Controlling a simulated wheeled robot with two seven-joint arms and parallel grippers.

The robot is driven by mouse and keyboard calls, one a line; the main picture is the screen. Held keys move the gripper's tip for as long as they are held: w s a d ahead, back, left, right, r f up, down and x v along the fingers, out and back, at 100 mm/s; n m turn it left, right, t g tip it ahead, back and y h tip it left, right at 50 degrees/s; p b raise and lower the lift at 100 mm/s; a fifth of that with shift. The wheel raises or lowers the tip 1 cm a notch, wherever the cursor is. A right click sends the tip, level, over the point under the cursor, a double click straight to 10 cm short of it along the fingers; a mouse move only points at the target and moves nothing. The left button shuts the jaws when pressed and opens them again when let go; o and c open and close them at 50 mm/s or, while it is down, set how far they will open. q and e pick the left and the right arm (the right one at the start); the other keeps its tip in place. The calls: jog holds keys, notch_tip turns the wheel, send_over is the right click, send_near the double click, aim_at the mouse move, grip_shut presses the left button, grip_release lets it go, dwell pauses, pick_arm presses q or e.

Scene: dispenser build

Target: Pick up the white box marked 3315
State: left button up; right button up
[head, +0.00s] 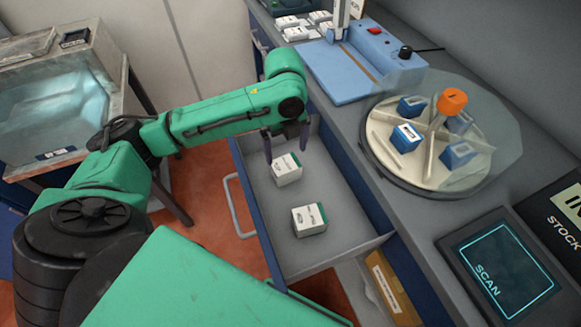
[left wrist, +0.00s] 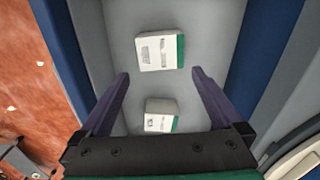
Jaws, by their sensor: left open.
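Two white boxes with green edges sit in the open grey drawer (head: 338,248). The far box (head: 287,168) is close to the fingers in the head view; the near box (head: 310,219) stands toward the drawer's front. Their print is too small to read, so I cannot tell which is marked 3315. My left gripper (head: 286,144) is open and empty above the drawer. In the left wrist view, one box (left wrist: 160,52) shows beyond the fingertips of the left gripper (left wrist: 160,73), and another (left wrist: 161,116) shows between the fingers. My right gripper is not in view.
The drawer's walls surround the boxes. On the counter to the right are a turntable (head: 386,151) with several blue boxes, a blue device (head: 343,72) and a scan pad (head: 505,278). A clear-sided tank (head: 62,103) stands at left.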

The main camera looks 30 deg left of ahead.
aim_at(286, 165)
pick_arm(q)
jog(key=f, duration=0.9)
jog(key=shift+w+a+f, duration=0.25)
jog(key=shift+f, duration=0.15)
jog(key=c, duration=1.2)
